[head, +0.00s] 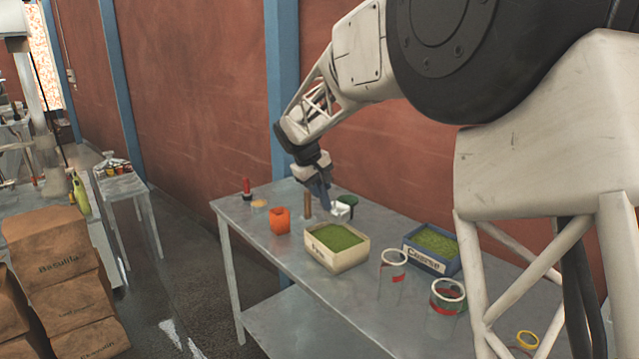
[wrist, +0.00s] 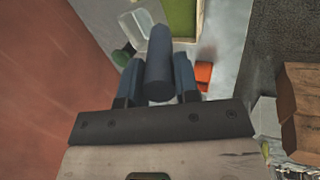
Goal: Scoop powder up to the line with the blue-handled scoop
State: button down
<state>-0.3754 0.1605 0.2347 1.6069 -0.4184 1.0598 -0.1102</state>
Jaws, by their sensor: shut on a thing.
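My gripper (head: 320,195) is over the back of the table, shut on the blue-grey handle of the scoop (wrist: 158,78). A clear scoop bowl (wrist: 138,32) shows past the handle in the wrist view; it appears pale in the head view (head: 340,210), and I cannot tell whether it holds anything. A cream box (head: 340,262) of green powder, its label hard to read, stands just in front of my gripper. A blue box (head: 440,265) labelled "Coarse" holds green powder to its right. Two clear jars with red bands, a nearer one (head: 447,298) and a farther one (head: 392,277), stand in front.
A dark green round thing (head: 348,200) is close behind the scoop. A brown upright piece (head: 307,205), an orange container (head: 280,221) and a red-topped item (head: 247,188) stand to the left. A yellow ring (head: 527,340) lies at right. The front left tabletop is clear.

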notch_tip(320, 180, down, 9)
jog(key=shift+f, duration=0.15)
dwell(0.9)
dwell(1.7)
jog(key=shift+r, duration=4.25)
jog(key=w+a+f+n+y, duration=0.1)
jog(key=w+a+n+y, duration=0.1)
jog(key=w+a+n, duration=0.2)
jog(key=w+a+f+n+t+y, duration=0.1)
jog(key=w+a+n, duration=0.3)
jog(key=w+n, duration=0.4)
jog(key=shift+w+a+f+t+y, duration=0.25)
jog(key=shift+w+a+t+y, duration=0.1)
jog(key=shift+w+y, duration=0.2)
jog(key=shift+s+a, duration=0.1)
jog(key=shift+a, duration=0.1)
